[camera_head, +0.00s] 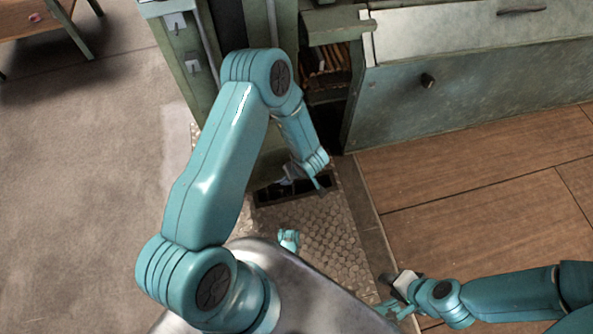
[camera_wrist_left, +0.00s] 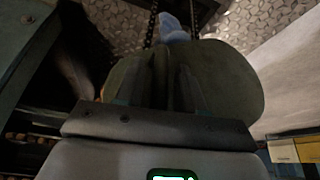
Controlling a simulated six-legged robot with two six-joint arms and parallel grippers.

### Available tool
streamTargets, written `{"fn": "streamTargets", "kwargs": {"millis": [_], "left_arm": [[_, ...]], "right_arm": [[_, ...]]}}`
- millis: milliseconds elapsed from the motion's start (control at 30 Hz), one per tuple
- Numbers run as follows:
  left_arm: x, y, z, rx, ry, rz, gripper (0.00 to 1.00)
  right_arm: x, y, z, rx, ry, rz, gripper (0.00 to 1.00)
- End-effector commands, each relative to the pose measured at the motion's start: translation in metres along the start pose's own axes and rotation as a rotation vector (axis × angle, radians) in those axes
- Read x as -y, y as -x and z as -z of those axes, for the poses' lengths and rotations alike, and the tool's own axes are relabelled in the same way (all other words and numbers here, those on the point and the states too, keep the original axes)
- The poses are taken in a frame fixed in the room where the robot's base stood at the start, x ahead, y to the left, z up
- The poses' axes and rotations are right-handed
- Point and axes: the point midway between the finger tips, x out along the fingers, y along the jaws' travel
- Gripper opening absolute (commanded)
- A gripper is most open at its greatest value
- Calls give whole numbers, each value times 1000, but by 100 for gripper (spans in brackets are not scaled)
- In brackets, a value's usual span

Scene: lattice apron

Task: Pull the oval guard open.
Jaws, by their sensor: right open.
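The oval guard (camera_wrist_left: 235,85) shows in the left wrist view as a wide olive-green plate with rounded ends, directly in front of my left gripper. In the head view I cannot make it out; my left arm covers much of that area. My left gripper (camera_head: 300,178) reaches down by the green machine's base. In the left wrist view its dark fingers (camera_wrist_left: 160,65) overlap the middle of the guard. I cannot tell whether they touch or grip it. My right gripper (camera_head: 397,292) is open and empty, low over the floor at the lower right.
A green machine column (camera_head: 182,62) stands behind my left arm. A patterned metal plate (camera_head: 325,235) lies on the floor. A wooden table (camera_head: 35,20) is far left; grey floor between is clear.

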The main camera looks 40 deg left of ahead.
Motion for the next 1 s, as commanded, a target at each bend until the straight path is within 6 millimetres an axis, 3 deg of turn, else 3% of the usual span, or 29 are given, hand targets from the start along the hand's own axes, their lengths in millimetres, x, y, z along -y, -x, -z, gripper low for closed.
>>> {"fn": "streamTargets", "kwargs": {"millis": [267, 400, 767, 1000], "left_arm": [[0, -2, 0, 0, 0, 0, 38], [0, -2, 0, 0, 0, 0, 0], [2, 0, -3, 1, -21, -8, 0], [13, 4, -16, 3, -106, -42, 0]], "right_arm": [[0, 0, 0, -1, -1, 0, 43], [0, 0, 1, -1, -1, 0, 43], [0, -1, 0, -1, -1, 0, 43], [-1, -2, 1, -2, -1, 0, 43]]}}
